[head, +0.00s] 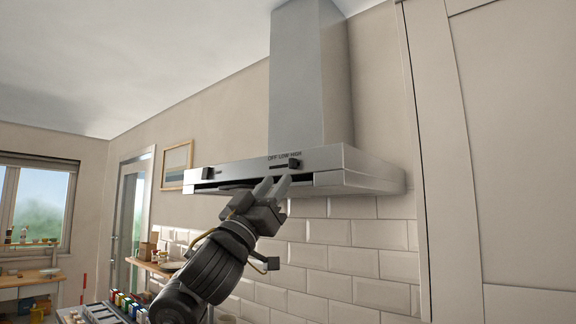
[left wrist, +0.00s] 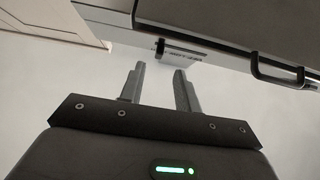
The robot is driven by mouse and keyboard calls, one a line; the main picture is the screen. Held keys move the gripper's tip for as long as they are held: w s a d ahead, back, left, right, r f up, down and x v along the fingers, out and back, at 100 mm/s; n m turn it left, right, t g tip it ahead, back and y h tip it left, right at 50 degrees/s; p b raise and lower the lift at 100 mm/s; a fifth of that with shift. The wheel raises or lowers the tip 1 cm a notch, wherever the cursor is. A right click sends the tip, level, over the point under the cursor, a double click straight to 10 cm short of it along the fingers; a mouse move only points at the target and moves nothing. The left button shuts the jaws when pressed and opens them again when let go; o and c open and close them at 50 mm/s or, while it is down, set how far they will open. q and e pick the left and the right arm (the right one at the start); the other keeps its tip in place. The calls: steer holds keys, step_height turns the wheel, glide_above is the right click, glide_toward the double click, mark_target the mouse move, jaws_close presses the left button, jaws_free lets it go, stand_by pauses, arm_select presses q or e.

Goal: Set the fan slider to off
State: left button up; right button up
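The range hood (head: 235,173) hangs on the wall, with a fan slider on its front panel. The slider's dark knob (head: 293,164) sits at the right end of its slot, under HIGH in the label (head: 285,156) reading OFF, LOW, HIGH. In the left wrist view the knob (left wrist: 160,46) is at the left end of the slot, seen the other way round. My left gripper (head: 274,181) is just below the panel, pointing up towards the slider. Its fingers (left wrist: 160,68) are apart with nothing between them. They look clear of the knob. My right gripper is not in view.
A black handle (left wrist: 280,72) sticks out from the hood's front at the right of the left wrist view. A tall cabinet (head: 500,150) stands at the right. Several jars and a counter (head: 105,312) are below left. The tiled wall (head: 330,255) under the hood is bare.

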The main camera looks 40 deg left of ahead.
mark_target(290, 165)
arm_select(q)
steer(key=p+x, duration=0.1)
steer(key=x, duration=0.3)
steer(key=shift+w+d+r, duration=0.1)
steer(key=shift+w+r, duration=0.1)
steer(key=shift+r, duration=0.05)
steer(key=shift+w+r+p, duration=0.3)
steer(key=shift+p, duration=0.1)
steer(key=shift+w, duration=0.15)
steer(key=shift+c, duration=0.4)
jaws_close()
